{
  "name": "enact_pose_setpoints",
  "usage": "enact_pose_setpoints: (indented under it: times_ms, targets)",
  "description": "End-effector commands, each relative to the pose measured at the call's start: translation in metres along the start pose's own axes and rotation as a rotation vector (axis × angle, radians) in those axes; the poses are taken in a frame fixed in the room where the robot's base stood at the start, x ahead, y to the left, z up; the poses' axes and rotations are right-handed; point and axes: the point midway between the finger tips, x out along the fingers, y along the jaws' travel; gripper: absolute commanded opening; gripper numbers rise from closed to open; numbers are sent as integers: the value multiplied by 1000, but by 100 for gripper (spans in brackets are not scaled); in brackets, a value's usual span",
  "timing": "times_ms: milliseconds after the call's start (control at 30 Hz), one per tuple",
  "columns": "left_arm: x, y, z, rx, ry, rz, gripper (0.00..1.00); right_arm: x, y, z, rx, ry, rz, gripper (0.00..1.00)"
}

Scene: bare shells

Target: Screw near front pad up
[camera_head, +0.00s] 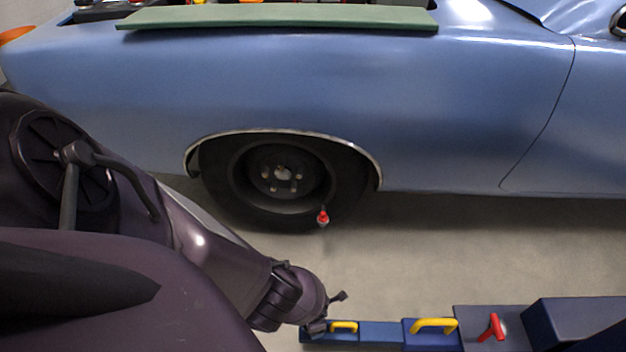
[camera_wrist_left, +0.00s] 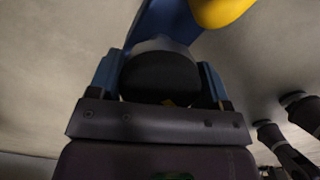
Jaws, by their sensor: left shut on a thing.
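In the left wrist view, the round pad (camera_wrist_left: 160,75), dark with a grey rim, sits between the two fingers of my left gripper (camera_wrist_left: 158,88). The gripper is shut on its sides. A blue lift arm (camera_wrist_left: 165,18) runs behind the pad. In the head view my left gripper (camera_head: 322,322) is low in the picture, at the left end of the blue lift arm (camera_head: 382,333). The pad cannot be made out there, and its height under the car is not clear. My right gripper is not in view.
A blue car (camera_head: 450,110) stands behind, its front wheel (camera_head: 280,180) above the lift arm. A small red-topped item (camera_head: 322,217) shows at the tyre. The lift arm has yellow handles (camera_head: 434,324) and a red handle (camera_head: 492,327). Bare floor (camera_head: 440,250) lies between.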

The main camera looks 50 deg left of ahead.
Motion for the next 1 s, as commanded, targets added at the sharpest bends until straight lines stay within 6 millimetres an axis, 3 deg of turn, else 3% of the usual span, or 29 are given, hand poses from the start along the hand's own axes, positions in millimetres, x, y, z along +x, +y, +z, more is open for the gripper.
enact_pose_setpoints:
  times_ms: [600,1000]
  targets:
    - [3,-2,-6,-328,9,-3,48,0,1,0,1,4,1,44]
    - [3,-2,-5,-423,8,-2,48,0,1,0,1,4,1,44]
